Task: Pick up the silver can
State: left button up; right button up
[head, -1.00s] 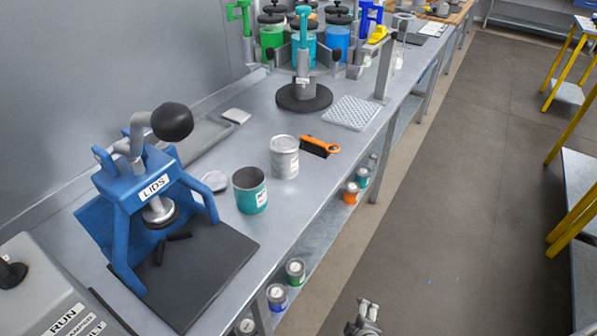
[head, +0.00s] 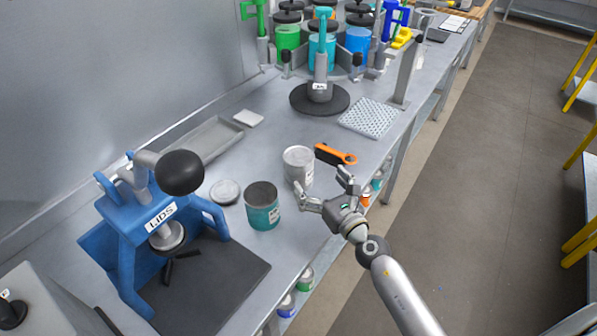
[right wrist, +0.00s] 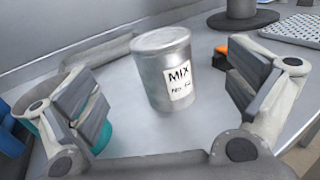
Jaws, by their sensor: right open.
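The silver can (head: 297,165) stands upright on the metal bench, near its front edge. In the right wrist view the silver can (right wrist: 161,75) shows a white label reading "MIX". My right gripper (head: 322,190) is open and empty. It is just in front of the can, with its fingers pointing toward it. In the right wrist view the can is between and beyond the open fingers of my right gripper (right wrist: 165,100); I see no contact. My left gripper is not in view.
A teal can (head: 262,212) stands close to the left of the silver can. An orange-handled tool (head: 336,155) lies close behind it to the right. A round lid (head: 224,192), the blue LIDS press (head: 130,232) and a perforated white mat (head: 369,118) are also on the bench.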

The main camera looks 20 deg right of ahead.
aim_at(297, 155)
jog(key=w, duration=0.2)
jog(key=w+a, duration=0.1)
jog(key=w, duration=0.1)
jog(key=shift+w, duration=0.3)
jog(key=w, duration=0.3)
jog(key=w+a+b, duration=0.1)
jog(key=w, duration=0.1)
jog(key=shift+w, duration=0.1)
jog(key=shift+w+f, duration=0.1)
jog(key=shift+w, duration=0.25)
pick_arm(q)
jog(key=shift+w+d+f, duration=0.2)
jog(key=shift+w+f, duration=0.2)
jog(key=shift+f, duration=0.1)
pick_arm(e)
jog(key=shift+s, duration=0.1)
